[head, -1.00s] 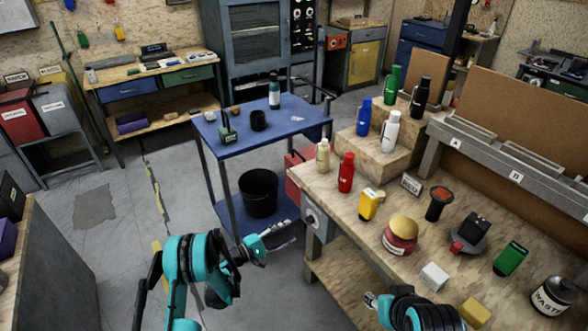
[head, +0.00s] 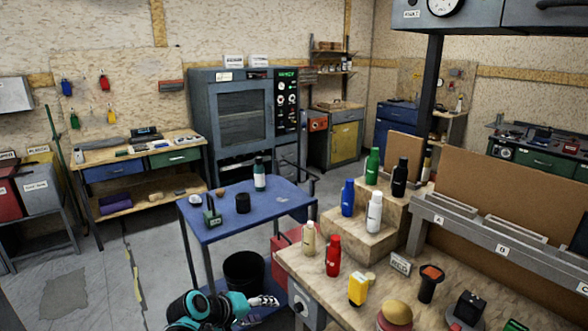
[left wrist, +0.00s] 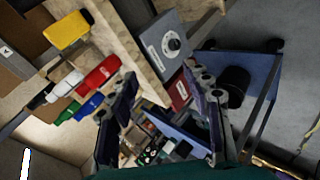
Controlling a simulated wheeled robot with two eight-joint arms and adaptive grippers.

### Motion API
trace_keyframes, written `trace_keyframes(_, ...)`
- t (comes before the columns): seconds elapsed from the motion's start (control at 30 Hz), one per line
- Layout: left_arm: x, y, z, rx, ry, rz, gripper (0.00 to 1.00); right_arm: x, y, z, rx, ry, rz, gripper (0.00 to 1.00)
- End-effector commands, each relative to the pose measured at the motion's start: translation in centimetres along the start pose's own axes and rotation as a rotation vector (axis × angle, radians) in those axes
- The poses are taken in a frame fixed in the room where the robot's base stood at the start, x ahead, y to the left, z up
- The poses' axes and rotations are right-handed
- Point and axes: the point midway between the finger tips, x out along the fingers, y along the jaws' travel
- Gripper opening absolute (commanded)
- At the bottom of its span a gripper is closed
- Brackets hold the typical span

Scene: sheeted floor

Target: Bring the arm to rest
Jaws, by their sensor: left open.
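My left gripper (head: 263,301) is at the bottom of the head view, in front of the blue cart (head: 225,226) and left of the wooden workbench (head: 300,262). It looks empty. In the left wrist view its two dark fingers stand apart, with the open gap (left wrist: 160,78) between them and nothing held. That view is tilted and shows the grey box with a dial (left wrist: 172,42) on the bench side beyond the fingers. My right gripper is in neither view.
The bench carries a red bottle (head: 333,256), a yellow bottle (head: 358,289) and a wooden step with several bottles. A black bucket (head: 243,270) sits on the cart's lower shelf. Floor at the left (head: 100,270) is clear.

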Motion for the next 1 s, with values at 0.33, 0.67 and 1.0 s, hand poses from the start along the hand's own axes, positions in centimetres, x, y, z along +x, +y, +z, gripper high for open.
trace_keyframes(0.33,-11.2,-4.0,7.7,0.333,0.057,-0.298,0.49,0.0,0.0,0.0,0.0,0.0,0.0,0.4)
trace_keyframes(0.67,-17.2,-9.5,12.6,0.579,0.088,-0.508,0.49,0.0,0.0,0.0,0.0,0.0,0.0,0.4)
trace_keyframes(1.0,-17.9,-10.3,13.1,0.617,0.092,-0.539,0.49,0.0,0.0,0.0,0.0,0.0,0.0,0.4)
